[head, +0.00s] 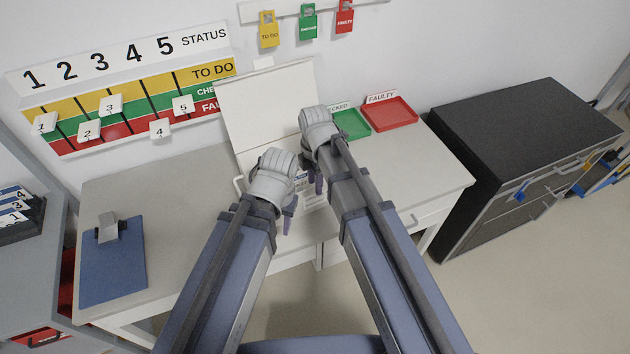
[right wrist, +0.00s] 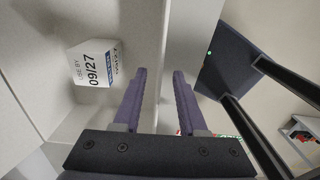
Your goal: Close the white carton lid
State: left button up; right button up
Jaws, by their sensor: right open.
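The white carton lid (head: 262,105) stands raised at the back of the table, a large pale panel tilted up near the wall. The carton below it is mostly hidden behind my arms. My right gripper (head: 315,180) is over the carton area. In the right wrist view its two purple fingers (right wrist: 163,72) are apart with nothing clearly held, close to a white carton wall (right wrist: 185,45). A white box labelled "USE BY 09/27" (right wrist: 95,65) lies left of them. My left gripper (head: 288,215) is at the carton's front left; its jaw gap is hidden.
A green tray (head: 350,124) and red tray (head: 388,114) sit right of the lid. A blue clipboard (head: 112,262) lies at the table's left. A dark-topped cabinet (head: 525,120) stands right. The table's (head: 440,170) right end is clear.

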pick_arm(q)
notch_tip(320, 180, down, 7)
jog(key=b, duration=0.6)
pick_arm(e)
send_over(315, 209)
notch_tip(315, 209, down, 7)
jog(key=shift+w+r, duration=0.1)
jog(key=shift+c, duration=0.2)
grip_shut()
dwell(0.4)
jog(key=shift+o, duration=0.2)
grip_release()
